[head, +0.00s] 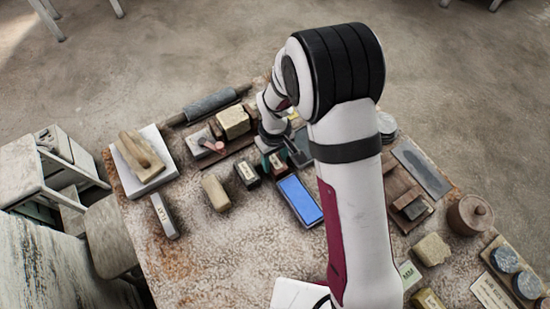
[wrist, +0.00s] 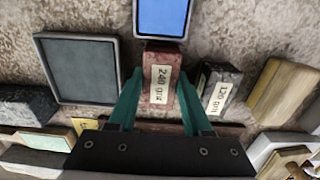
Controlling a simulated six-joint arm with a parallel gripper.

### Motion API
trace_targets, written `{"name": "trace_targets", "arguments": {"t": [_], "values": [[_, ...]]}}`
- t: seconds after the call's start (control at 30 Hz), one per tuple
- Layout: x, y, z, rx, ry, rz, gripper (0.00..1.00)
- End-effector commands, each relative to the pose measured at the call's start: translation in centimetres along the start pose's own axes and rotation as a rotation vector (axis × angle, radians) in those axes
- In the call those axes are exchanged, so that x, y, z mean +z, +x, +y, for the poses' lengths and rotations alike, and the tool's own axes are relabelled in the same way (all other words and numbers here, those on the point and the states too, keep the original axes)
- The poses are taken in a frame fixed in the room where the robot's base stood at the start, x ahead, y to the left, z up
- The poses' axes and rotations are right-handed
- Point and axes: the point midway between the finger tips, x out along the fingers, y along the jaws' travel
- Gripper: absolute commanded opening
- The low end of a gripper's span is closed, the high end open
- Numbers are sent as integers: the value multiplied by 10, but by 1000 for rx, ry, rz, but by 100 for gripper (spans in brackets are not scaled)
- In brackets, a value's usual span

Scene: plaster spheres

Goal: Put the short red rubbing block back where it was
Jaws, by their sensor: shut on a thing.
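The short red rubbing block, with a "240 grit" label, is between the teal fingers of my gripper (wrist: 159,80) in the wrist view; the block's red end (wrist: 160,50) points at the blue stone (wrist: 163,15). My gripper is shut on it. In the head view my gripper (head: 277,163) is partly hidden by my arm, just above the blue stone (head: 300,200). I cannot tell whether the block touches the table or is slightly raised.
A dark "120 grit" block (wrist: 217,90) stands close on the right, with a tan block (wrist: 283,92) beyond it. A grey framed slab (wrist: 78,68) lies left. In the head view, bare table (head: 225,250) lies toward the front left.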

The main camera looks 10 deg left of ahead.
Motion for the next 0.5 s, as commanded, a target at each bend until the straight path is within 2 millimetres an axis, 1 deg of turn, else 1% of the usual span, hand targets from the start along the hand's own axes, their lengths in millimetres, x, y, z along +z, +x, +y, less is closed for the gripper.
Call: {"name": "trace_targets", "arguments": {"t": [0.23, 0.27, 0.4, 0.5], "values": [[0, 2, 0, 0, 0, 0, 0], [0, 2, 0, 0, 0, 0, 53], [0, 2, 0, 0, 0, 0, 78], [0, 2, 0, 0, 0, 0, 79]]}}
